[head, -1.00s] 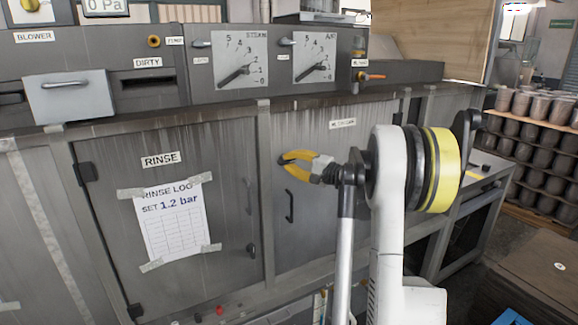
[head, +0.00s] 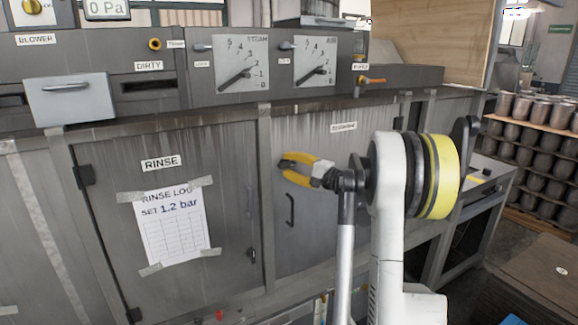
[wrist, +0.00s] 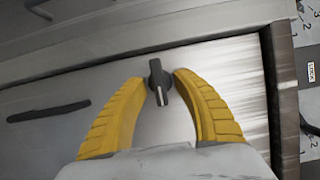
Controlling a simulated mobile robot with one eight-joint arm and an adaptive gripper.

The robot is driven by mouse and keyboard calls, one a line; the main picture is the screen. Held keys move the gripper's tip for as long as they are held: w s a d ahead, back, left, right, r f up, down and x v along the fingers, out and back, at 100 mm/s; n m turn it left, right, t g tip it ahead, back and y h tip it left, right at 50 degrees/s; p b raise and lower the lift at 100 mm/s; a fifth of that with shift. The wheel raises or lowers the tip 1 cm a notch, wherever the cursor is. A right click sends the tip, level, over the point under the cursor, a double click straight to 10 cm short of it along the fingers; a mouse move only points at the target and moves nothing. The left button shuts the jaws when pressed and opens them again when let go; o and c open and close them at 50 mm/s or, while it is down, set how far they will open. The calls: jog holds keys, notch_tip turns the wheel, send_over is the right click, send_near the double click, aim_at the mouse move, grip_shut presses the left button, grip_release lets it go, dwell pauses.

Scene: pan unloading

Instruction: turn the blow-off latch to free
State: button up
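A small dark knob (wrist: 159,78), which looks like the latch, sits on a grey metal door panel in the wrist view. Its grip bar stands nearly upright in the picture, with a pale mark near its lower end. My gripper (wrist: 160,92) has its two yellow fingers apart, one on each side of the knob. A narrow gap seems to show on both sides; I cannot tell whether either finger touches. In the head view my gripper (head: 283,166) is at the middle cabinet door (head: 325,235), and its fingers hide the knob.
A black bar handle (head: 290,210) is on the same door, below my gripper. The rinse door (head: 100,210) with a taped paper log (head: 172,228) is to the left. Gauges (head: 240,66) and an orange-handled valve (head: 372,81) are above. Shelves of pots (head: 535,110) stand at right.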

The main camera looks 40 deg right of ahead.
jog(key=s+d, duration=0.1)
jog(key=s, duration=1.1)
jog(key=shift+d, duration=0.4)
